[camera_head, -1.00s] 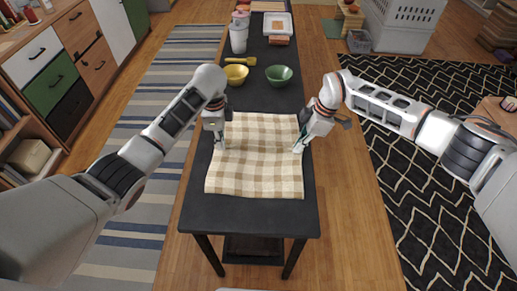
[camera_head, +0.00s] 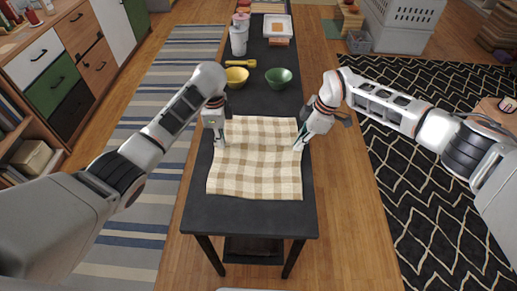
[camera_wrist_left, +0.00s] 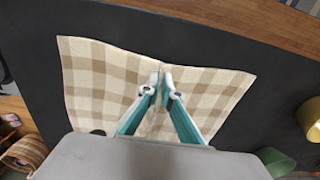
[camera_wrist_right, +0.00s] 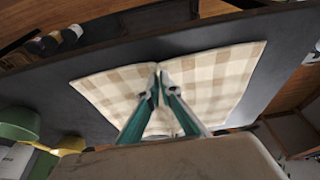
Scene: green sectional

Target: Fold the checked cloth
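The beige-and-white checked cloth (camera_head: 257,172) lies spread on the dark table, with a raised crease running across it between my two grippers. My left gripper (camera_head: 220,146) is at the cloth's left edge; in the left wrist view its fingertips (camera_wrist_left: 163,72) are together, pinching the cloth's edge. My right gripper (camera_head: 300,146) is at the right edge; in the right wrist view its fingertips (camera_wrist_right: 158,72) are also closed on the cloth (camera_wrist_right: 215,78). The cloth also shows in the left wrist view (camera_wrist_left: 95,80), dipping at the pinch.
The dark table (camera_head: 250,218) has bare room in front of the cloth. Behind it stand a yellow bowl (camera_head: 237,76), a green bowl (camera_head: 279,77) and a yellow utensil (camera_head: 241,63). A white bottle (camera_head: 239,42) and a tray (camera_head: 278,24) are further back.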

